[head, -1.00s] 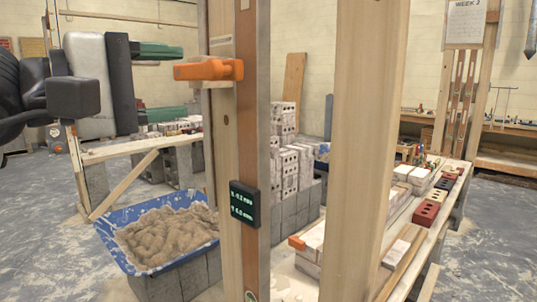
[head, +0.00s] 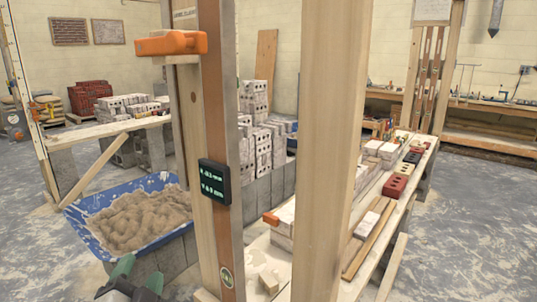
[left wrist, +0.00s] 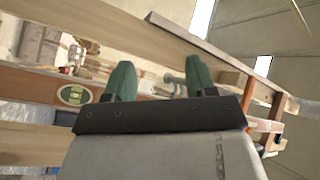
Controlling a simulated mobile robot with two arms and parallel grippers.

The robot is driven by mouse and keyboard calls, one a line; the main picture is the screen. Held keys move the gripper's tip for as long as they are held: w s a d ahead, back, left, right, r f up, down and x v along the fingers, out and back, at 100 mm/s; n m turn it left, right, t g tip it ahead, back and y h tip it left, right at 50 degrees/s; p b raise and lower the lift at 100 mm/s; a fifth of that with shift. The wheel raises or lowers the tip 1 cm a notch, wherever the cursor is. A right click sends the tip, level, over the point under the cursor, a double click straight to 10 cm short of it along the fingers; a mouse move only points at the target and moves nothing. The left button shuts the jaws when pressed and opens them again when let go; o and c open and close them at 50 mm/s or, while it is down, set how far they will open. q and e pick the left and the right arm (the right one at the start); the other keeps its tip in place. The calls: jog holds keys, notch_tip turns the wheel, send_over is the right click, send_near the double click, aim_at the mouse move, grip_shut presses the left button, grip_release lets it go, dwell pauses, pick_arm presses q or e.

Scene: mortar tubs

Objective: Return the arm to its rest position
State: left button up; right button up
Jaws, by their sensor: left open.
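My left gripper (head: 138,272) shows at the bottom edge of the head view, below the blue mortar tub, with its two green fingers pointing up. In the left wrist view the fingers of my left gripper (left wrist: 160,76) stand apart with nothing held between them. Most of the left arm is outside the head view. My right gripper is in neither view.
Two wooden posts (head: 335,130) stand close in front, the left one bearing an orange clamp (head: 171,43) and a digital readout (head: 214,182). The blue tub (head: 75,222) of mortar sits on grey blocks. A plank bench (head: 400,222) with bricks runs along the right.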

pick_arm(q)
jog(key=s+f+n+g, duration=0.3)
jog(key=s+f+g, duration=0.1)
jog(key=f, duration=0.5)
jog(key=s+f+n+g, duration=0.2)
jog(key=s+f+g, duration=0.3)
jog(key=f, duration=0.3)
jog(key=s+d+f+n+g+h, duration=0.25)
jog(key=s+f+g, duration=0.45)
jog(key=s+f, duration=0.5)
notch_tip(320, 180, down, 17)
jog(key=s+g+p, duration=0.1)
jog(key=s+p, duration=0.1)
jog(key=p, duration=0.3)
jog(key=s+a+f+p, duration=0.1)
jog(key=s+f+p, duration=0.1)
jog(key=s+f, duration=0.4)
jog(key=s+a+f+g+p, duration=0.1)
jog(key=s+a+f+p, duration=0.1)
jog(key=s+f, duration=0.5)
jog(key=s, duration=0.3)
jog(key=shift+s+a, duration=0.25)
jog(key=shift+s, duration=0.05)
jog(key=shift+y, duration=0.25)
